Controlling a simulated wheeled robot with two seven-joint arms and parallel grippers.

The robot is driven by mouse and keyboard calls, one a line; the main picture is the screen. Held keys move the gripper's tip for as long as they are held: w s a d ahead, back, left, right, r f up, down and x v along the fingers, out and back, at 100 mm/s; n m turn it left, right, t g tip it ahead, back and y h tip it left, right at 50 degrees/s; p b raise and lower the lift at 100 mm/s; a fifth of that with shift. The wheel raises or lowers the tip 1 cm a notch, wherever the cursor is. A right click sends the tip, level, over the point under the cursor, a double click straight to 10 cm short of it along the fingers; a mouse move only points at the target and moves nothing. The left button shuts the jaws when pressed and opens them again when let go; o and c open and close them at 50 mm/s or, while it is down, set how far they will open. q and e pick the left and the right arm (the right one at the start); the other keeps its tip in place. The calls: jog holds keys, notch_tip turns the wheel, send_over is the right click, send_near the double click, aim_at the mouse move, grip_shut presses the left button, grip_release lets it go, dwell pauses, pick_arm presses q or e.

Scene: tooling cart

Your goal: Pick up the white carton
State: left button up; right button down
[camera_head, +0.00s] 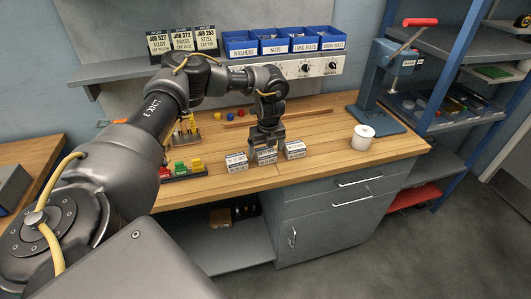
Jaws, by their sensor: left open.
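Three small cartons with dark print stand in a row near the front edge of the wooden bench top: a left carton (236,163), a middle carton (266,156) and a right carton (295,150). The left and right ones look white. The middle one looks greyer, and its top is partly hidden by my gripper. My left gripper (267,145) is open and points down right at the middle carton, between the other two. I cannot tell whether its fingers touch the carton. My right gripper is out of view.
A white roll (363,137) stands right of the cartons, before a blue press (377,112) with a red handle. Coloured blocks (182,167) sit on a dark tray at left. Blue bins (241,44) line the shelf above. Bare bench (325,125) lies between cartons and roll.

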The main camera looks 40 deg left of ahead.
pick_arm(q)
jog(key=shift+a+f, duration=0.15)
jog(key=shift+f, duration=0.7)
jog(key=shift+c, duration=0.3)
jog(key=shift+w, duration=0.1)
jog(key=c, duration=1.3)
jog(key=shift+r, duration=0.1)
jog(key=shift+r, duration=0.6)
jog(key=s+r, duration=0.1)
jog(key=r, duration=0.1)
jog(key=s+r+b, duration=0.1)
jog(key=r, duration=0.1)
jog(key=s+r+b, duration=0.1)
jog(key=r, duration=0.1)
jog(key=shift+s+r, duration=0.1)
jog(key=shift+s, duration=0.2)
jog(key=s+d+r, duration=0.1)
jog(key=s+r, duration=0.4)
jog(key=s, duration=0.5)
jog(key=shift+s+r+p, duration=0.25)
jog(key=shift+p, duration=0.05)
